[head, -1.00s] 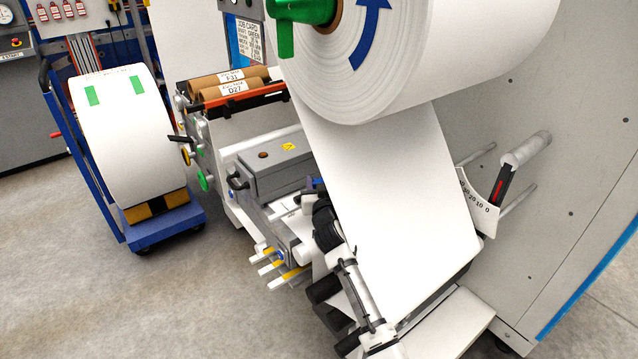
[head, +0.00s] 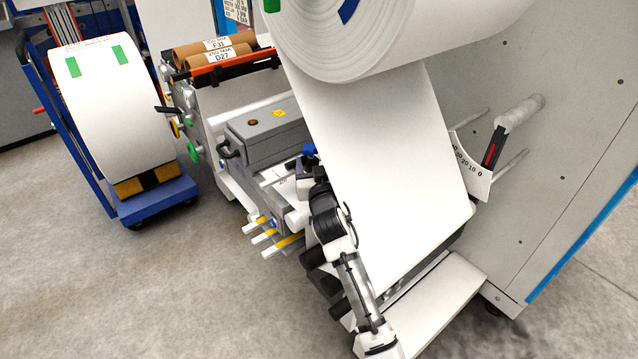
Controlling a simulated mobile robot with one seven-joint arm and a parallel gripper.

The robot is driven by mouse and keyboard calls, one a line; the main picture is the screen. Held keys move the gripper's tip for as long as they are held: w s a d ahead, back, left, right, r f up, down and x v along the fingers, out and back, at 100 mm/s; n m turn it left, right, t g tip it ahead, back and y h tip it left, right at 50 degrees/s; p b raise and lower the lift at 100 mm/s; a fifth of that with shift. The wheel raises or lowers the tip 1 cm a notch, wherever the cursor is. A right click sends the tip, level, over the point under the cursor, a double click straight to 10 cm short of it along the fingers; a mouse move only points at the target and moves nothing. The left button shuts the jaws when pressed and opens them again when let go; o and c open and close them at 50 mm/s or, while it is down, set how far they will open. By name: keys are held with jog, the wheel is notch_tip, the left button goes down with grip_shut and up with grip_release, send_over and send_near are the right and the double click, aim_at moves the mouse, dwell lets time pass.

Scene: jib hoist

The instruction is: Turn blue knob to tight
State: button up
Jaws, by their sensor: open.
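A small blue knob (head: 310,150) shows in the head view at the right end of the grey box on the machine, beside the left edge of the white web. My gripper (head: 303,168) is just below and in front of it, small and partly hidden by my black wrist. Its jaws are open, with nothing seen between them. I cannot tell whether it touches the knob. The knob's pointer and any tight marking are too small to read. A second small blue spot (head: 273,223) shows lower, by the yellow-marked bars.
The white web (head: 385,170) runs down from the large roll (head: 360,40), close on the right of my arm. Yellow-and-white bars (head: 275,237) stick out to the left below my gripper. A blue cart (head: 155,200) with a white roll stands left. Floor between is clear.

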jog(key=s+b, duration=0.2)
jog(key=s, duration=0.4)
jog(key=shift+s+d, duration=0.3)
jog(key=shift+d, duration=0.1)
